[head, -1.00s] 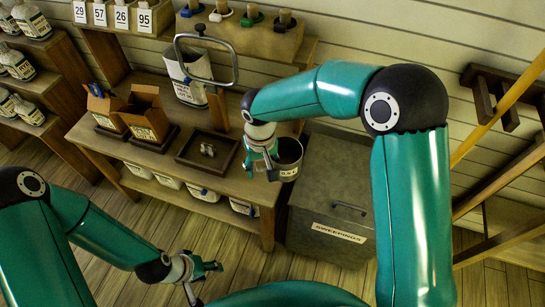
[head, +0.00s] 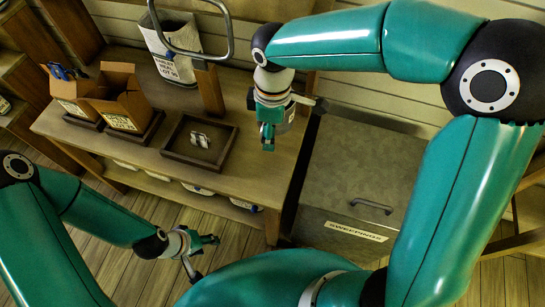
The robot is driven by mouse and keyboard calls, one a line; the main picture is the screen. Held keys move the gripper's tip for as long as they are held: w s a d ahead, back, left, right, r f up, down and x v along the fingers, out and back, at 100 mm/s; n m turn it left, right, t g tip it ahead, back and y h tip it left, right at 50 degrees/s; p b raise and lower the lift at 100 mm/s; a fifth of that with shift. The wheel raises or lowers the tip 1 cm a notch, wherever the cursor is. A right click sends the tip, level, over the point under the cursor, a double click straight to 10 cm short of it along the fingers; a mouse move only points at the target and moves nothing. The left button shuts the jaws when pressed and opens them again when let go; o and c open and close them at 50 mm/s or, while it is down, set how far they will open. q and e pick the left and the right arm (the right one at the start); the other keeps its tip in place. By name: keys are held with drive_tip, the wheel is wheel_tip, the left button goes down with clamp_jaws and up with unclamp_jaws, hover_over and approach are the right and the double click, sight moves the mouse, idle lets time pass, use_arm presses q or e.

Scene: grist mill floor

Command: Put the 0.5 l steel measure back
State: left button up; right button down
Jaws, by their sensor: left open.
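The steel measure (head: 290,113) shows only as a small grey and pale piece behind and to the right of my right gripper (head: 268,137), at the right end of the wooden bench. The gripper hides most of it. I cannot tell whether the fingers hold the measure or are only beside it. My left gripper (head: 203,243) is open and empty, low over the plank floor in front of the bench.
On the bench (head: 235,172) stand a shallow wooden tray (head: 168,152) with small metal pieces, two cardboard boxes (head: 122,103) and a labelled sack (head: 172,48) under a metal hoop. A grey sweepings bin (head: 365,165) stands right of the bench.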

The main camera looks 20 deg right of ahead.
wheel_tip(320, 180, down, 14)
drive_tip(key=shift+r+b, duration=0.2)
drive_tip(key=shift+b, duration=0.75)
drive_tip(key=shift+f, duration=0.25)
drive_tip(key=shift+c, duration=1.7)
unclamp_jaws()
drive_tip(key=shift+d+r, duration=0.1)
drive_tip(key=shift+r, duration=0.25)
wheel_tip(320, 180, up, 12)
drive_tip(key=p, duration=0.2)
drive_tip(key=shift+d, duration=0.2)
